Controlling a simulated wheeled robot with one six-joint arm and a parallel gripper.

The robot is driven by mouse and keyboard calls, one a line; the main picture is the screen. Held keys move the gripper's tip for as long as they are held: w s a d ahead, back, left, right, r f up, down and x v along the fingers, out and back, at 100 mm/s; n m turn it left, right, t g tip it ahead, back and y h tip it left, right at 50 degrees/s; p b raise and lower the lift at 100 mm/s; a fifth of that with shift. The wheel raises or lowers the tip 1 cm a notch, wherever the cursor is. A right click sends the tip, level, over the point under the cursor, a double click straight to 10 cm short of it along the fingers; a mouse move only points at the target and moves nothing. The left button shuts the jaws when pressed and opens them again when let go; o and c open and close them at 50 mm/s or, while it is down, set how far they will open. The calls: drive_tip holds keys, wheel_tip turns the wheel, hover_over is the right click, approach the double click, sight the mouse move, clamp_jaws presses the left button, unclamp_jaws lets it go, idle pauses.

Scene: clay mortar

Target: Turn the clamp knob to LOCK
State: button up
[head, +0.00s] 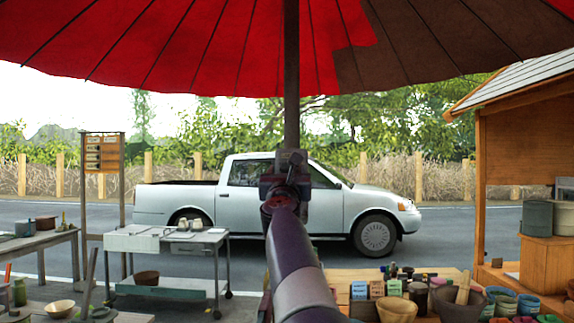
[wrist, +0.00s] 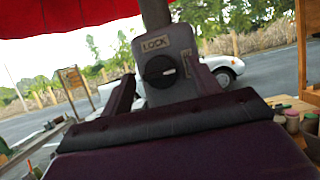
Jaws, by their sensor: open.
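The clamp (wrist: 153,92) is a grey block on the umbrella pole (wrist: 155,13). Its round black knob (wrist: 160,71) faces me in the wrist view. A LOCK label (wrist: 154,44) sits above the knob, and a second small label (wrist: 187,63) is to its right, too small to read. The knob's pale mark looks roughly sideways, toward the right, not up at LOCK. My gripper (wrist: 162,88) is open, with its fingers to the left and right of the knob, apart from it. In the head view my gripper (head: 285,187) covers much of the clamp (head: 291,160).
The red umbrella canopy (head: 190,45) spreads overhead. A table with jars and bowls (head: 395,308) is at the lower right, a wheeled cart (head: 170,240) at the left, a wooden stall (head: 510,150) at the right. A silver pickup (head: 240,205) stands on the road behind.

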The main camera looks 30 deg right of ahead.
drive_tip(key=shift+w+d+r, duration=0.15)
drive_tip(key=shift+w+d, duration=0.1)
drive_tip(key=shift+w, duration=0.05)
drive_tip(key=c, duration=1)
